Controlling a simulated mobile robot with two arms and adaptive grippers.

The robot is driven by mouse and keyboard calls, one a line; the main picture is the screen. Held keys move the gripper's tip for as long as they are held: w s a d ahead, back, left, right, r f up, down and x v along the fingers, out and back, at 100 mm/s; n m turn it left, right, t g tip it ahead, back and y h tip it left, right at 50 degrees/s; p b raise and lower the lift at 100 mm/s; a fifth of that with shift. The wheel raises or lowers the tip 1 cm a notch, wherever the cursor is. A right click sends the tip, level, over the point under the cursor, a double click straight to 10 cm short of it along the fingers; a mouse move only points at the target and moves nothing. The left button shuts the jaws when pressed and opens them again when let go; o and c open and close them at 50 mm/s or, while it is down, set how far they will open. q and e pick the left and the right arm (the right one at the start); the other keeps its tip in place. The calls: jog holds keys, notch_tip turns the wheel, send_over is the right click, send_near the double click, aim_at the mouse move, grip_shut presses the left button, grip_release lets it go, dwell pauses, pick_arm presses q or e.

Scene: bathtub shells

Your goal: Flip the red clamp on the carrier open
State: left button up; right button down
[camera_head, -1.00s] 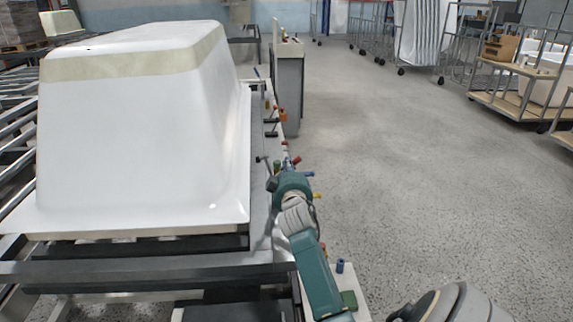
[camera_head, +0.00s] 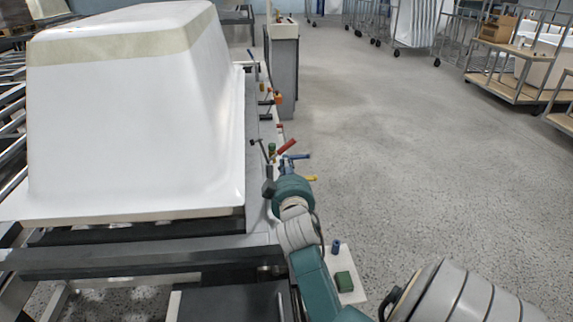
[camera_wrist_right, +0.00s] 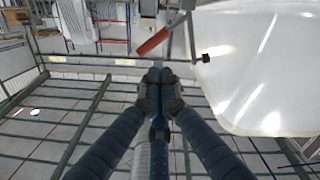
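The red clamp handle (camera_head: 286,146) sticks out at a slant on the right edge of the carrier (camera_head: 262,130), beside the white bathtub shell (camera_head: 120,130). In the right wrist view the red handle (camera_wrist_right: 153,42) lies just beyond my right gripper (camera_wrist_right: 160,78), joined to a metal clamp arm with a black tip beside the shell (camera_wrist_right: 260,70). The right gripper's dark fingertips are together with nothing visible between them, and a gap shows between them and the handle. In the head view my teal and grey right wrist hides most of the gripper. My left gripper is out of view.
Blue (camera_head: 300,156) and yellow (camera_head: 311,178) handles sit close to the red one. Orange parts (camera_head: 278,98) are farther along the carrier edge. A grey cabinet (camera_head: 283,70) stands beyond. The floor to the right is clear up to the carts (camera_head: 520,85).

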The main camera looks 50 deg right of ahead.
jog(key=shift+v, duration=1.25)
jog(key=shift+f, duration=0.1)
